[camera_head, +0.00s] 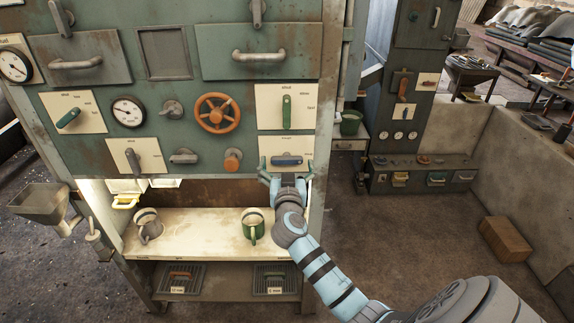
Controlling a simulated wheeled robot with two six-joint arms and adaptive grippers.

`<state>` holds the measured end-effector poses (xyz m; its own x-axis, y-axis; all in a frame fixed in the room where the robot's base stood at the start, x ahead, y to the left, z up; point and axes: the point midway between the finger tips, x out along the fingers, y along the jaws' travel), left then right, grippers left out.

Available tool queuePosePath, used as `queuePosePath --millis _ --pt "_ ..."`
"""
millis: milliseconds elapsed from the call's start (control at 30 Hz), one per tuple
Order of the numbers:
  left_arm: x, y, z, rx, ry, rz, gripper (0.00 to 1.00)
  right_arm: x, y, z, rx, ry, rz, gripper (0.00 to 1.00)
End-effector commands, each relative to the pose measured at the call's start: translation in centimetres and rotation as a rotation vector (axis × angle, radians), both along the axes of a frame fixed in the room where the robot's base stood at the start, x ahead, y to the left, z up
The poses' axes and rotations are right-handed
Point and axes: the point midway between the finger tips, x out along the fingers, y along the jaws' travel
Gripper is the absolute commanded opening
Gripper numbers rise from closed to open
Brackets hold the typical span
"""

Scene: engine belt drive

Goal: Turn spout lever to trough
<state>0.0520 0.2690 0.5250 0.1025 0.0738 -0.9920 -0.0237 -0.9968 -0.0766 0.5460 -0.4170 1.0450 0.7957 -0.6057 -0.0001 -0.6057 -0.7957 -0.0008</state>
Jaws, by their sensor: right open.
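A blue lever (287,160) lies horizontal on a cream label plate (296,142) at the lower right of the green cabinet front. The lettering on this plate is too small to read, so I cannot tell which lever is the spout lever from labels. My right gripper (287,167) is open in front of this plate, one finger on each side of the blue lever. I cannot tell whether the fingers touch it. My left gripper is not in view.
A green lever (287,112) stands upright on the plate above. An orange handwheel (217,113) and orange knob (232,160) are to the left. The floor at right is largely clear.

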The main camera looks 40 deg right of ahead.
Motion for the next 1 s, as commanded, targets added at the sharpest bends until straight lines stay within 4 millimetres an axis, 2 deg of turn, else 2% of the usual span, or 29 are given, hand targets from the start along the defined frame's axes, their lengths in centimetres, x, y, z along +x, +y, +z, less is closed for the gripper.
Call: queuePosePath --millis 133,167,400,467,767,1000 --pt "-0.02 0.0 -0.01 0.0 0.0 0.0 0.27 -0.01 0.02 -0.01 0.0 0.0 0.0 0.95" --pt "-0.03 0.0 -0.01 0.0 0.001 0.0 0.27 -0.02 0.03 -0.01 0.0 0.0 0.001 0.92" --pt "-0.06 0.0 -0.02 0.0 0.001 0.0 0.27 -0.02 0.05 -0.02 0.0 0.0 0.001 0.53" --pt "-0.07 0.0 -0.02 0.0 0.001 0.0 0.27 -0.02 0.06 -0.02 0.0 0.0 0.001 0.46" --pt "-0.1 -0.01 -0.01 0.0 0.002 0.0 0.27 -0.02 0.08 -0.03 -0.025 0.019 0.002 0.46" --pt "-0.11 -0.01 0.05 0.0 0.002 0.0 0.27 -0.03 0.08 -0.03 -0.117 0.089 0.002 0.46"
